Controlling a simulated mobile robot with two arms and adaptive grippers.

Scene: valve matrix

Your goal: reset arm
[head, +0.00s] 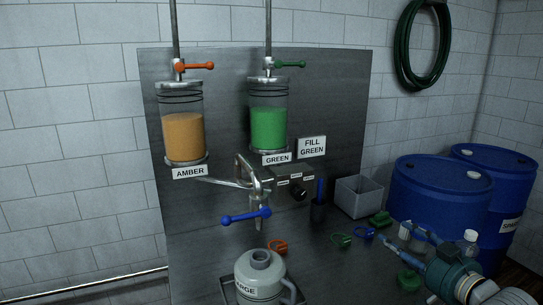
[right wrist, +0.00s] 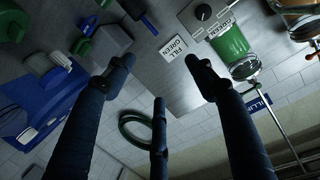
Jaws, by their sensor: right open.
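My right gripper (head: 400,243) is at the lower right of the head view, right of the panel's valves. Its fingers (right wrist: 160,85) are spread and empty in the right wrist view, with nothing between them. My left gripper is out of view. The amber cylinder (head: 184,137) has an orange valve handle (head: 198,66) above it. The green cylinder (head: 268,126) has a green handle (head: 290,64) above it. A blue handle (head: 246,216) sits on the pipe below. A "FILL GREEN" sign (head: 312,146) is beside the green cylinder; it also shows in the right wrist view (right wrist: 174,47).
A pale jug (head: 262,277) stands below the blue handle. A grey bin (head: 358,197), loose orange, green and blue handles (head: 278,246) and a dial (head: 299,193) are nearby. Blue drums (head: 440,195) stand at the right. A green hose (head: 403,50) hangs on the wall.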

